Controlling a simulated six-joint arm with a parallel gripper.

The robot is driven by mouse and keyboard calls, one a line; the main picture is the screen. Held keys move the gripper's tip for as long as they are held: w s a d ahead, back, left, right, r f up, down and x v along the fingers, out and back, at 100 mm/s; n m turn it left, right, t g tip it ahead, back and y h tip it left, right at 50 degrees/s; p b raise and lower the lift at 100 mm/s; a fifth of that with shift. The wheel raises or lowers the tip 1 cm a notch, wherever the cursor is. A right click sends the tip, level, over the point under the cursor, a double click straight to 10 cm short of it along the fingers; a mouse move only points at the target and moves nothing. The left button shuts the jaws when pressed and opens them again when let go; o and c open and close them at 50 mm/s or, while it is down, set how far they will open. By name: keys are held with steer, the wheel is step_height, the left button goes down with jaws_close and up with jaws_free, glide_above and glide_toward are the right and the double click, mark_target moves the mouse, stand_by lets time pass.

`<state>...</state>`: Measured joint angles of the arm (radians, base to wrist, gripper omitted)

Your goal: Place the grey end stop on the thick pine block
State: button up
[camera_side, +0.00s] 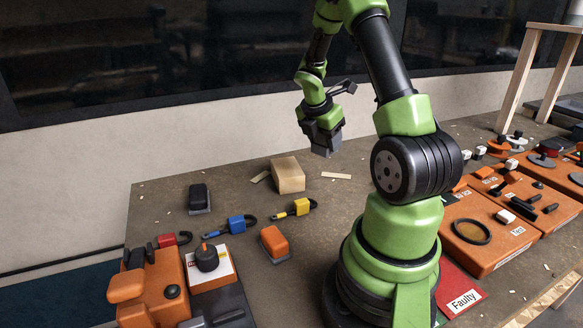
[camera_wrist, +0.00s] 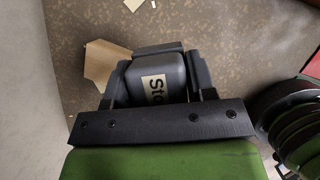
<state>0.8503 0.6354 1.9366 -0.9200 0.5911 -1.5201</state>
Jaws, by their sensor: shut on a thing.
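The grey end stop (camera_wrist: 157,75), a dark grey block with a pale label reading "Sto", sits between the fingers of my gripper (camera_wrist: 160,68) in the wrist view. My gripper is shut on it. In the side view my gripper (camera_side: 323,132) is raised above the table, with the end stop (camera_side: 326,150) below it. The thick pine block (camera_side: 289,176) stands on the table, lower and to the left of my gripper, apart from the held end stop. In the wrist view the pine block (camera_wrist: 98,62) is partly hidden behind the gripper.
A dark block on a grey base (camera_side: 199,198), a blue clip (camera_side: 237,225), a yellow clip (camera_side: 302,207) and an orange block (camera_side: 274,243) lie nearby. Thin wood strips (camera_side: 336,175) flank the pine block. Orange units (camera_side: 490,235) fill the right side.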

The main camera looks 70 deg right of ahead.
steer(key=w+d+r+n+t, duration=0.1)
steer(key=w+n, duration=0.1)
steer(key=w, duration=0.3)
steer(key=w+d+r+n, duration=0.1)
steer(key=w+r+n, duration=0.1)
steer(key=w, duration=0.2)
glide_toward(289, 164)
steer(key=shift+t, duration=0.3)
steer(key=x, duration=0.5)
steer(key=shift+s+d+f, duration=0.1)
steer(key=shift+s+f, duration=0.15)
steer(key=shift+f, duration=0.15)
steer(key=o, duration=0.9)
steer(key=shift+f, duration=0.1)
steer(key=shift+o, duration=0.2)
